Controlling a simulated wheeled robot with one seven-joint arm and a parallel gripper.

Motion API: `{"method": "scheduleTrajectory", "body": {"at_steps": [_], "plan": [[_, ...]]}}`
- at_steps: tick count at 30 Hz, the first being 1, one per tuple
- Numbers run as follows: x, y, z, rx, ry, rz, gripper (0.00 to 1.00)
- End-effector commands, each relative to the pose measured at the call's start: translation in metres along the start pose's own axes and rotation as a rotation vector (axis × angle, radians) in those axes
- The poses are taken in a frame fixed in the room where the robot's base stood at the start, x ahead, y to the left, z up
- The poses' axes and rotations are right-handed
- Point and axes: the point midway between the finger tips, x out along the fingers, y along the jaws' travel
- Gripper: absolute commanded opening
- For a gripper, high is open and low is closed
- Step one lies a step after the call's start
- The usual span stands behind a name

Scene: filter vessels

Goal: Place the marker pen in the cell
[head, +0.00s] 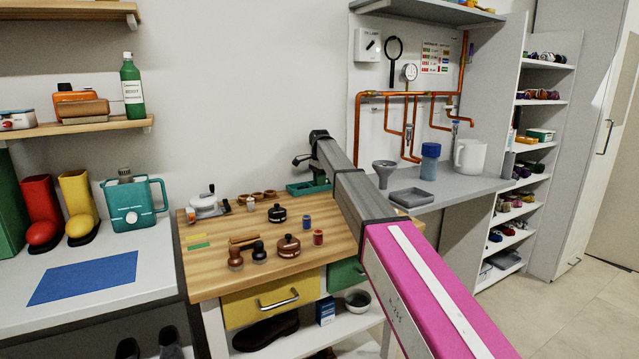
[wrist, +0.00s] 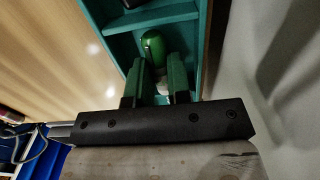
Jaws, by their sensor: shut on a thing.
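My gripper (wrist: 157,72) is shut on the marker pen (wrist: 153,43), whose rounded green end shows beyond the fingers in the wrist view. A paler part shows between the fingers. The pen is over the teal divided tray (wrist: 196,45). I cannot tell whether it touches the tray floor. A divider crosses the tray just beyond the pen. In the head view the tray (head: 296,190) lies at the back right of the wooden bench top, below my gripper (head: 301,161); the pen cannot be made out there.
A dark object (wrist: 132,3) sits in a farther tray cell. The wall is close to the tray's right side in the wrist view. Small wooden bowls (head: 257,195), a black-lidded pot (head: 277,213) and a blue spool (head: 307,221) stand on the bench.

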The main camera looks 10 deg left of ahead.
Motion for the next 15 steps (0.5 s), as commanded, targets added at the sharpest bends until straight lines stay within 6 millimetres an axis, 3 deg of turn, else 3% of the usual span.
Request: {"method": "scheduleTrajectory", "body": {"at_steps": [12,13,15], "plan": [[0.0092,0.0001,0.0003,0.0,0.0,0.001,0.0],[0.0094,0.0001,0.0003,0.0,0.0,0.0,0.21],[0.009,0.0,0.0002,0.0,0.0,0.0,0.43]]}}
